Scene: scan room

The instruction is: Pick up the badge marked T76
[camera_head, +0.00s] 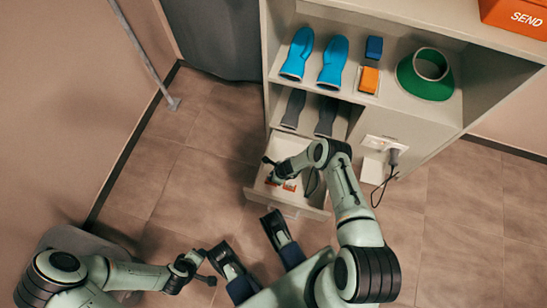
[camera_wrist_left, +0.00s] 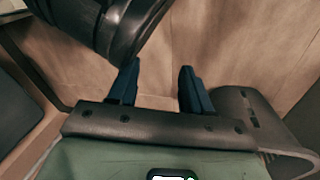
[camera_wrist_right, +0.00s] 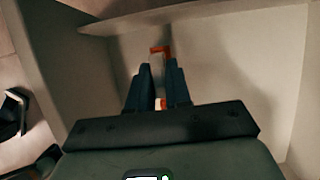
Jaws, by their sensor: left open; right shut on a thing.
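My right gripper (camera_head: 281,177) reaches down into the open pale drawer (camera_head: 289,208) under the shelves. In the right wrist view its dark blue fingers (camera_wrist_right: 159,68) are close together on a small badge with an orange end (camera_wrist_right: 160,50). A bit of red and white also shows lower down between the fingers. Small orange-red and white pieces (camera_head: 290,185) show at the gripper in the head view. No marking is readable, so T76 cannot be confirmed. My left gripper (camera_head: 206,268) is above the floor at the lower left; its fingers (camera_wrist_left: 157,83) stand apart and empty.
A corded device (camera_head: 393,157) hangs right of the drawer. An orange SEND box (camera_head: 518,17) sits on top.

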